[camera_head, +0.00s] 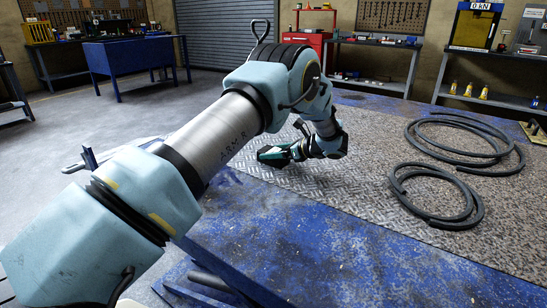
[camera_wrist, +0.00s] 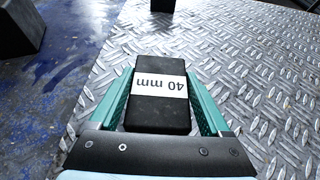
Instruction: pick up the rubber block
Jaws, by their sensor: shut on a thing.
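The rubber block (camera_wrist: 158,110) is black with a white "40 mm" label and shows in the wrist view, between the two green jaws. My gripper (camera_wrist: 160,80) is shut on it, with one jaw along each long side. In the head view my gripper (camera_head: 262,154) is low over the metal tread plate (camera_head: 350,190), and the block cannot be made out there. I cannot tell whether the block touches the plate or is just above it.
Two black hose coils (camera_head: 440,195) and (camera_head: 465,145) lie on the right of the tread plate. In the wrist view a dark block (camera_wrist: 18,25) stands at the upper left, and another dark object (camera_wrist: 162,5) is at the top edge.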

